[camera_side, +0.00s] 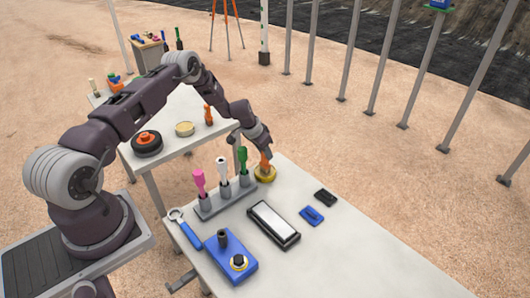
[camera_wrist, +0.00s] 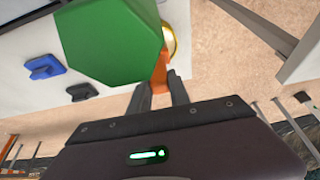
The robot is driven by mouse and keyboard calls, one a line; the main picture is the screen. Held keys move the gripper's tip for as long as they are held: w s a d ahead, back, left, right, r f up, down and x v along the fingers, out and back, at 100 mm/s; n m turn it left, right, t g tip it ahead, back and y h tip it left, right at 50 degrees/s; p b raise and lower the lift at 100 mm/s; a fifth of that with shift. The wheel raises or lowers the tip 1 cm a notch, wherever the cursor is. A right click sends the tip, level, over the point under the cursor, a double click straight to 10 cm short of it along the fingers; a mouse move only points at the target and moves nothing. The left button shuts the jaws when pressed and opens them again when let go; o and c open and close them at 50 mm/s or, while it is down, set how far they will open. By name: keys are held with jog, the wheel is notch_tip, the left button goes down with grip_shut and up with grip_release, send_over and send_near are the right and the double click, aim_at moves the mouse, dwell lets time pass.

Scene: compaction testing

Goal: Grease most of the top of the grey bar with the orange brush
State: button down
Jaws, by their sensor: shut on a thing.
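In the side view the orange brush (camera_side: 265,160) is upright in my gripper (camera_side: 263,152), its lower end at the round yellow tin (camera_side: 265,174). Whether its tip is in the tin or just above it, I cannot tell. In the wrist view my gripper (camera_wrist: 160,90) is shut on the orange brush (camera_wrist: 160,72). Part of the yellow tin's rim (camera_wrist: 170,40) shows behind a large green handle top that hides much of the view. The grey bar (camera_side: 272,221) lies in a black-edged holder on the near table, apart from the brush. I cannot make it out in the wrist view.
A grey rack (camera_side: 225,200) with pink, white and green-handled tools (camera_side: 242,158) stands between the bar and my arm. A blue block (camera_side: 312,215), a black block (camera_side: 325,197), a blue box (camera_side: 230,260) and a blue-handled ring tool (camera_side: 185,230) lie around. The table's right side is clear.

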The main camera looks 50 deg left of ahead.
jog(key=shift+r, duration=3.5)
jog(key=shift+d, duration=0.1)
